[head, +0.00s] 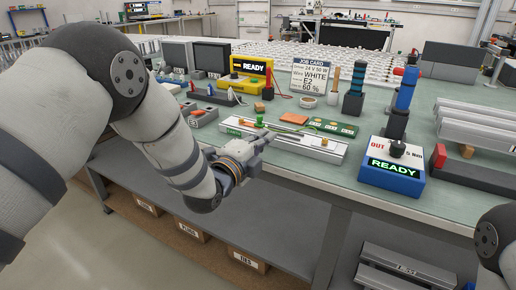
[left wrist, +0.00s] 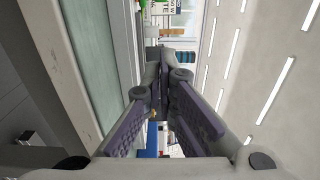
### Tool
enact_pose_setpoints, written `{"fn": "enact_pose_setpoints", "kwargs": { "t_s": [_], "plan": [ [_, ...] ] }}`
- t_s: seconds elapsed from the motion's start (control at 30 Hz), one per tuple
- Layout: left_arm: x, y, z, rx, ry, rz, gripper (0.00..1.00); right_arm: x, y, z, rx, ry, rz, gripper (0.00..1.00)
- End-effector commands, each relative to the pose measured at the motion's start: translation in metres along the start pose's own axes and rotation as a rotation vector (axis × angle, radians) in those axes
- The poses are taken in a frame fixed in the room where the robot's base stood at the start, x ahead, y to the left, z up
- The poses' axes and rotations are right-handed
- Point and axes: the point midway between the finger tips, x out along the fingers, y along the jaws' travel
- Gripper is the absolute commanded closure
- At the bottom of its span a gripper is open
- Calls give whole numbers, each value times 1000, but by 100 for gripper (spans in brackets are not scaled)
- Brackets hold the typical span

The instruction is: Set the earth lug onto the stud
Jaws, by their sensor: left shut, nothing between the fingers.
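My left gripper (head: 267,137) is at the front edge of the bench, just in front of the pale frame rail (head: 318,150). Its fingers are shut and empty; in the left wrist view (left wrist: 165,62) they come together. A small green upright piece (head: 259,120) stands by the rail's left end, just beyond the fingertips. A thin reddish lead (head: 285,130) lies along the rail. The earth lug and stud are too small to tell apart here. My right gripper is out of view.
A blue box reading READY (head: 391,170) stands right of the rail. Bare bench (head: 335,185) lies in front of the rail.

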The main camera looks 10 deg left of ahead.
Motion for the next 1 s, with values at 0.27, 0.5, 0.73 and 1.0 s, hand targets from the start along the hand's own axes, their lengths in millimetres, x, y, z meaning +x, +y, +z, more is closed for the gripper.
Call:
{"fn": "enact_pose_setpoints", "kwargs": {
  "t_s": [0.27, 0.5, 0.73, 1.0],
  "plan": [
    [-46, -2, 0, 1, 1, -2, 100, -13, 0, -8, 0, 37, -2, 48],
    [-52, 0, 0, -1, 0, 0, 100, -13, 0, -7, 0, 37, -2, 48],
    [-57, 14, 1, -39, -8, 40, 100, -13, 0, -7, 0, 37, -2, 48],
    [-195, 200, 1, -674, -312, 606, 100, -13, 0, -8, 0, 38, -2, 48]
  ]
}}
